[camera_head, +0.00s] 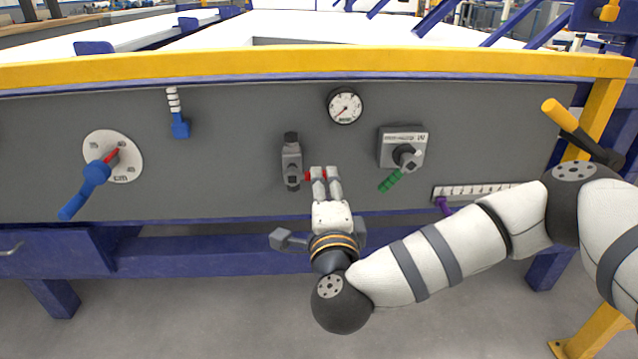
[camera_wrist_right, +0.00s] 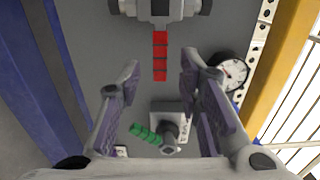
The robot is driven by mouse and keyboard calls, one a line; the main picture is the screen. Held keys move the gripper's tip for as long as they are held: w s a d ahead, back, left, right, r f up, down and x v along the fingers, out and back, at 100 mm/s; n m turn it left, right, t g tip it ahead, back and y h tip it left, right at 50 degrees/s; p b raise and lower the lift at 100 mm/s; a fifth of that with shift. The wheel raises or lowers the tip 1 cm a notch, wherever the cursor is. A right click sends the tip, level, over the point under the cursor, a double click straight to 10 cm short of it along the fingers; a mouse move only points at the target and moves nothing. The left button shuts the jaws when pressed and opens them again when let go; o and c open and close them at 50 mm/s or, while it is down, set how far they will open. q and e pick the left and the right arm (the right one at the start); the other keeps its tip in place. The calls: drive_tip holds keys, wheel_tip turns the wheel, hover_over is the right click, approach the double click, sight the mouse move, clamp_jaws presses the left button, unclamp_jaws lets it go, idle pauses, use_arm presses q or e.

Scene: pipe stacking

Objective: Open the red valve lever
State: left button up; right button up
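The red valve lever (camera_wrist_right: 160,55) is a segmented red handle that points from a grey valve body toward my right gripper (camera_wrist_right: 160,75) in the right wrist view. In the head view the red lever (camera_head: 308,176) shows just right of the grey valve (camera_head: 291,165), with the rest partly hidden by the fingers. My right gripper (camera_head: 326,172) is open. Its fingertips stand on either side of the lever's free end, with a gap on both sides in the wrist view. Whether the lever is at full finger depth cannot be told. My left gripper is not in view.
A round gauge (camera_head: 345,106) is above right of the valve. A valve with a green lever (camera_head: 389,180) is to the right. A blue lever (camera_head: 85,190) is far left, and a smaller blue one (camera_head: 180,126) hangs nearby. A yellow rail (camera_head: 300,62) tops the grey panel.

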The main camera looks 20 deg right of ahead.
sight(309, 176)
drive_tip(key=b+x, duration=0.1)
drive_tip(key=x, duration=0.3)
drive_tip(key=shift+w+d+f, duration=0.1)
drive_tip(key=shift+w+f, duration=0.05)
drive_tip(key=shift+w, duration=0.25)
clamp_jaws()
drive_tip(key=shift+r, duration=0.3)
